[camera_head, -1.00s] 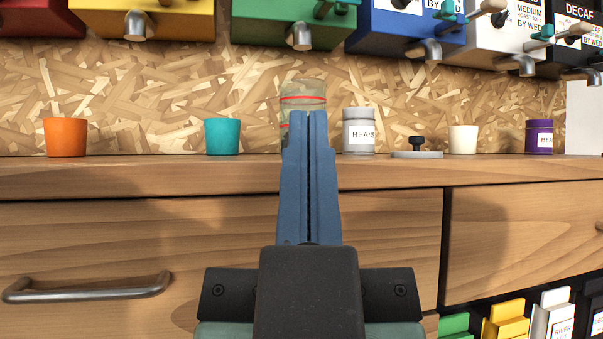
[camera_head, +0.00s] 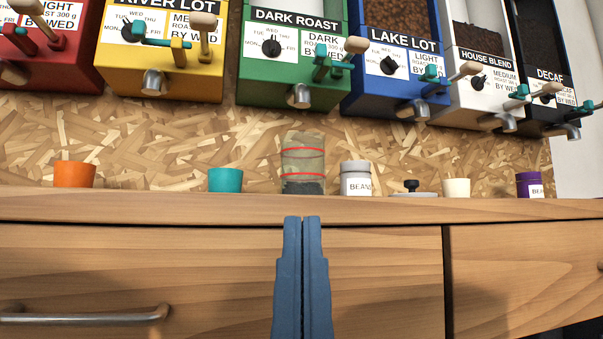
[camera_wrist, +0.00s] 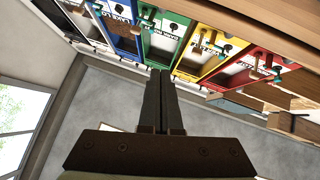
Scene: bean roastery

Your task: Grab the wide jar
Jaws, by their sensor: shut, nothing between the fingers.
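The wide jar (camera_head: 303,163) is most likely the clear one with two red bands and dark contents at its bottom. It stands upright on the wooden counter in the head view, between a teal cup and a grey jar. My gripper (camera_head: 302,219) is shut and empty. In the head view its blue fingers point up, their tips just below the jar and in front of the counter edge, apart from the jar. In the wrist view the shut fingers (camera_wrist: 162,72) point toward the dispensers, and no jar can be made out.
On the counter (camera_head: 130,205) stand an orange cup (camera_head: 75,174), the teal cup (camera_head: 225,180), the grey jar (camera_head: 356,180), a tamper-like disc (camera_head: 412,191), a cream cup (camera_head: 456,188) and a purple tin (camera_head: 529,184). Coloured dispensers (camera_head: 290,60) hang above. A drawer handle (camera_head: 85,317) sticks out below.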

